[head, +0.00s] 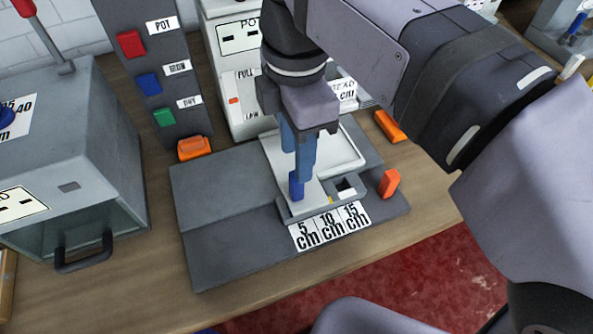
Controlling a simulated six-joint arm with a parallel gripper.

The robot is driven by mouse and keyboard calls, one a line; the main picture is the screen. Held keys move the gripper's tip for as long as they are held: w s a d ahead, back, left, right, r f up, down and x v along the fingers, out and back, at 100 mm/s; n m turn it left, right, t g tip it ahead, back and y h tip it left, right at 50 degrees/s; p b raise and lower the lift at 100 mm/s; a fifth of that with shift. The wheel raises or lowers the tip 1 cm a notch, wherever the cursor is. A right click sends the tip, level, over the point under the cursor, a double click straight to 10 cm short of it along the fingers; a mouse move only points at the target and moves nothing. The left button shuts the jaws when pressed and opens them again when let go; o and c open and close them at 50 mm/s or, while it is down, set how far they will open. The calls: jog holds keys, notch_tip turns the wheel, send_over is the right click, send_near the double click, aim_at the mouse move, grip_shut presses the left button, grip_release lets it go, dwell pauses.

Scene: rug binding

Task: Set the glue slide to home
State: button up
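A dark grey base plate (215,240) lies on the bench and carries a pale tray-like piece (345,150). A bright blue upright piece (296,188), perhaps the slide's handle, stands at the left of a slot above the 5 cm mark. A label strip (329,226) along the front reads 5 cm, 10 cm and 15 cm. My gripper (299,168) points down with its blue-grey fingers right over the blue piece. The fingers overlap in this view, so their gap and any grip are hidden. No home mark is readable.
An orange-red block (389,183) stands at the plate's right end. Another orange block (390,126) lies behind it, and an orange piece (194,147) is at the back left. A grey box (70,150) with a handle stands left. A button panel (155,80) stands behind.

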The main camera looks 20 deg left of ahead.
jog(key=shift+f+b, duration=0.35)
jog(key=shift+f, duration=2.65)
grip_shut()
